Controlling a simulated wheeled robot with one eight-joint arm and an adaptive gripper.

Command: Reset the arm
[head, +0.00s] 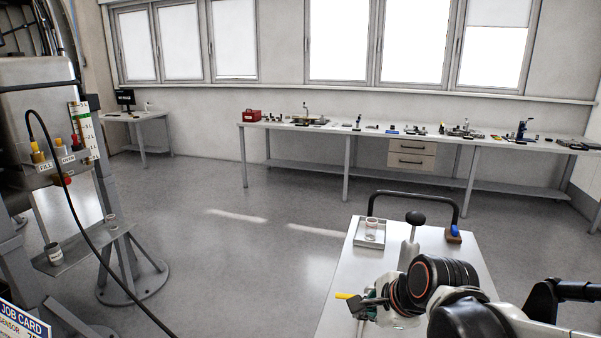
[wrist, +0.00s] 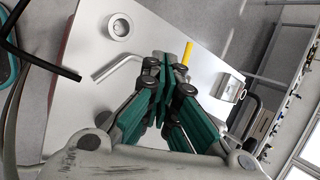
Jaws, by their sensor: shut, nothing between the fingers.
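My arm reaches over the white-topped cart (head: 340,300) at the lower right of the head view. My gripper (head: 352,302) shows there in part, close to a yellow-ended piece (head: 345,296). In the wrist view my gripper (wrist: 167,62) has its green-padded fingers together at the tips, with nothing held. The yellow piece (wrist: 184,52) shows just behind the fingertips, and I cannot tell whether they touch. A bent grey rod (wrist: 118,66) lies to the left of the fingertips.
A tray (head: 369,236) with a clear cup stands on the cart by a black handle (head: 412,195). A round metal part (wrist: 119,26) lies on the cart top. A long workbench (head: 350,131) lines the back wall. A service unit (head: 45,120) with a black hose stands left. The middle floor is clear.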

